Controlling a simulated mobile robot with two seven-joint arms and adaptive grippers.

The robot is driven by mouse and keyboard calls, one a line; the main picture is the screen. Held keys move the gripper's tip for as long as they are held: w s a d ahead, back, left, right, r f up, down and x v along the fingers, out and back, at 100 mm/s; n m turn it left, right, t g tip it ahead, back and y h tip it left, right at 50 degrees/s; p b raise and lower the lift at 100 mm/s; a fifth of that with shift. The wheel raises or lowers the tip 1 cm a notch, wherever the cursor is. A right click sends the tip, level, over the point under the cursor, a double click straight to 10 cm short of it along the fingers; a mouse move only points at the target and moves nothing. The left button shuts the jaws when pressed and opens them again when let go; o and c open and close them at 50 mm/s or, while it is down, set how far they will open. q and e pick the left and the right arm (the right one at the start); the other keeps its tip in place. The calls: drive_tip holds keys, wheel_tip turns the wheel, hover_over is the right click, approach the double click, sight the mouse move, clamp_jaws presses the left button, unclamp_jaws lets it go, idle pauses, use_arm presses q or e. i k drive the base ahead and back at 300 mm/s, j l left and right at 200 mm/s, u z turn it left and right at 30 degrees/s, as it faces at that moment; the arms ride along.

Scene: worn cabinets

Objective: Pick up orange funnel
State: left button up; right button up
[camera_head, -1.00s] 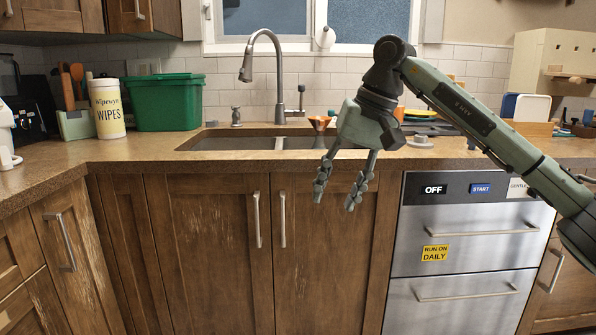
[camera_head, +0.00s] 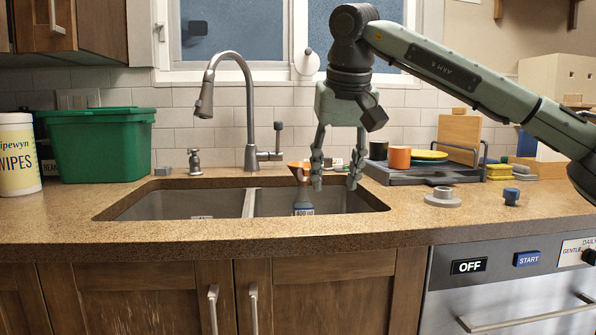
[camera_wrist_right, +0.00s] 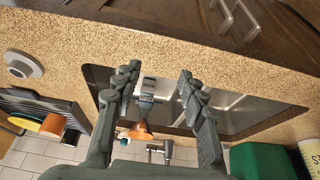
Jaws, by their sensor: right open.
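The orange funnel (camera_head: 299,167) shows in the head view above the right sink basin, just left of my right gripper's fingers. It appears to sit on top of a bottle with a 400 ml label (camera_head: 303,207) standing in the basin. In the right wrist view the funnel (camera_wrist_right: 140,131) and the bottle (camera_wrist_right: 146,88) show near the left finger. My right gripper (camera_head: 335,184) is open and empty, fingers pointing down over the basin; it also shows in the wrist view (camera_wrist_right: 160,72). I cannot tell whether a finger touches the funnel. My left gripper is out of view.
The double sink (camera_head: 185,204) has a tall faucet (camera_head: 250,110) behind it. A green bin (camera_head: 100,145) and a wipes tub (camera_head: 18,155) stand left. A dark rack (camera_head: 420,175) with an orange cup (camera_head: 399,157) stands right. A grey flanged piece (camera_head: 442,197) lies on the counter.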

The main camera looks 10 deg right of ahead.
sight(300, 170)
drive_tip(key=i, duration=1)
